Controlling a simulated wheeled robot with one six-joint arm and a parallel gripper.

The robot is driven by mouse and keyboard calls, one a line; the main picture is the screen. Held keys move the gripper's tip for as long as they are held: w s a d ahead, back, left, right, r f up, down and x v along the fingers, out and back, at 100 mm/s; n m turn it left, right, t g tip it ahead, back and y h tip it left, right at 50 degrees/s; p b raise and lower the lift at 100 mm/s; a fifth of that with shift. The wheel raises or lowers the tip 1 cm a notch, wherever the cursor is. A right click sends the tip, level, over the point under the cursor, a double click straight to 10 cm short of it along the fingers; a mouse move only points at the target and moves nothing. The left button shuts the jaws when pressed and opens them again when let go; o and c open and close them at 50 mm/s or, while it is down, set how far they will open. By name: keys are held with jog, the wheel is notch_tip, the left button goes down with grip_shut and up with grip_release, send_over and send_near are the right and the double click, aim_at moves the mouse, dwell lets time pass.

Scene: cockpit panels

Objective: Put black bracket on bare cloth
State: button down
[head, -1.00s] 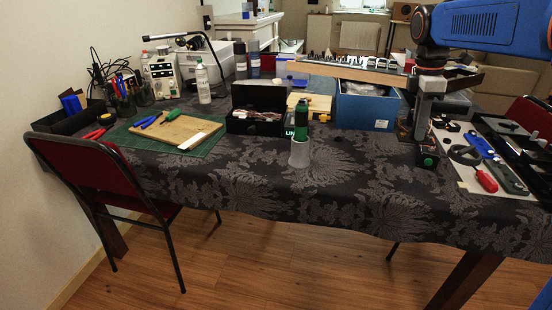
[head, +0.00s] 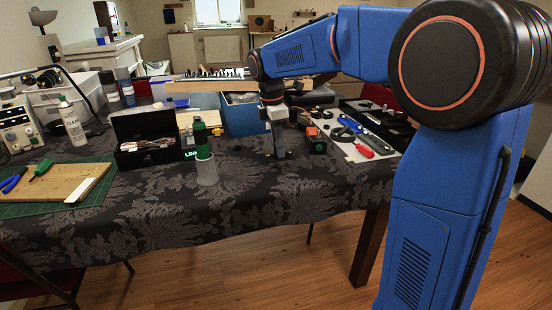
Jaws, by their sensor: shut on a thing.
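My gripper (head: 279,150) points straight down over the patterned dark cloth (head: 255,183), right of the green bottle and in front of the blue box. It is shut on a small dark piece, the black bracket (head: 281,156), at its fingertips. The bracket is small and dark against the cloth, so its shape is hard to make out. I cannot tell whether it touches the cloth or hangs just above it. Bare cloth lies in front of the gripper and to its left.
A green and black bottle (head: 201,138) stands at a frosted cup (head: 207,172) left of the gripper. A dark block with a green face (head: 318,143) is close on the right, beside a tool-covered light mat (head: 345,149). A black box (head: 147,135) and blue box (head: 240,118) stand behind.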

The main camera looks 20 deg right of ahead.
jog(key=shift+f, duration=2)
jog(key=shift+f, duration=0.1)
jog(key=c, duration=1.7)
grip_release()
jog(key=shift+c, duration=0.2)
